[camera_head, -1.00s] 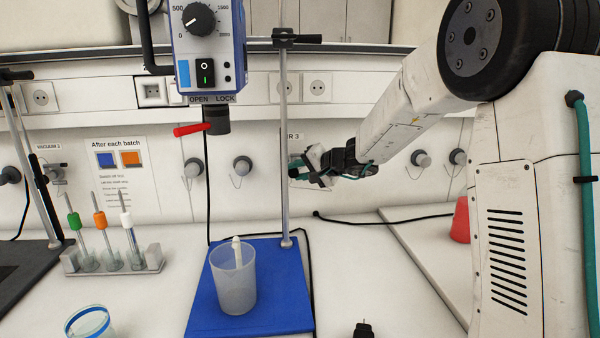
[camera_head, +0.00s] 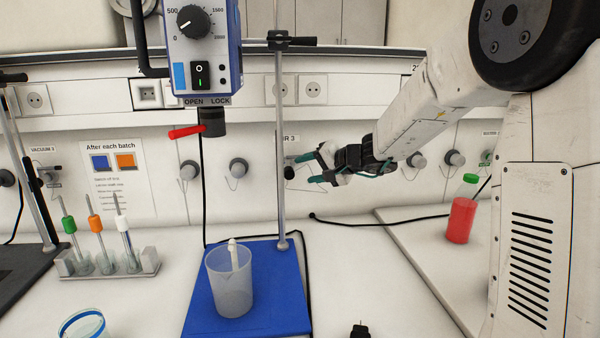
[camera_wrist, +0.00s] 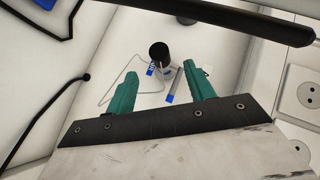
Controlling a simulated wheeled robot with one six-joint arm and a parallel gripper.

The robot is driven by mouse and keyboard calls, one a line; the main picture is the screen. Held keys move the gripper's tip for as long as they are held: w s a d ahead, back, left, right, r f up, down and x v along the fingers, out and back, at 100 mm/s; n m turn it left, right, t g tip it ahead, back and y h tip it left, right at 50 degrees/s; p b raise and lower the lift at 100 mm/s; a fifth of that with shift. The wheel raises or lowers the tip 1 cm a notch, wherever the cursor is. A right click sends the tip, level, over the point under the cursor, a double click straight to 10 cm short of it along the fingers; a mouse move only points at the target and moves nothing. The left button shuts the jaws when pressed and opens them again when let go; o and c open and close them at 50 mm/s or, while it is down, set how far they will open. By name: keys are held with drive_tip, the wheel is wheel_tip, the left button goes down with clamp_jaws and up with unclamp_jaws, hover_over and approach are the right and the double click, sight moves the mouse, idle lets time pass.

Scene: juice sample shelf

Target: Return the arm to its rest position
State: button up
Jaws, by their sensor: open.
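My gripper (camera_head: 312,168) is raised above the bench in front of the back wall, to the right of the stirrer's upright rod. Its teal fingers are apart with nothing between them. The wrist view shows the same two teal fingers (camera_wrist: 160,92) spread open, with a dark round wall knob (camera_wrist: 159,50) beyond them. My arm reaches in from the upper right of the head view.
A metal rod (camera_head: 281,150) stands left of my gripper. The blue base plate (camera_head: 283,290) bears a clear beaker (camera_head: 232,295). A stirrer motor (camera_head: 205,50) hangs above it. A red bottle with green cap (camera_head: 461,220) stands right. A tube rack (camera_head: 110,270) stands left.

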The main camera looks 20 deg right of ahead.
drive_tip(key=s+a+f+n+g, duration=0.2)
drive_tip(key=s+a+g, duration=0.15)
drive_tip(key=s, duration=0.85)
drive_tip(key=s+a+f+n+g, duration=0.1)
drive_tip(key=s+a+f+g, duration=0.3)
drive_tip(key=s, duration=0.8)
drive_tip(key=s+d+r+n+g+h, duration=0.1)
drive_tip(key=s+d+n+h, duration=0.1)
drive_tip(key=s, duration=0.8)
drive_tip(key=s+d+r+n+g+h, duration=0.1)
drive_tip(key=s+h, duration=0.4)
drive_tip(key=s, duration=0.6)
drive_tip(key=d+n, duration=0.1)
drive_tip(key=d, duration=0.1)
drive_tip(key=shift+d+r, duration=0.3)
drive_tip(key=shift+r, duration=0.05)
drive_tip(key=shift+s, duration=0.1)
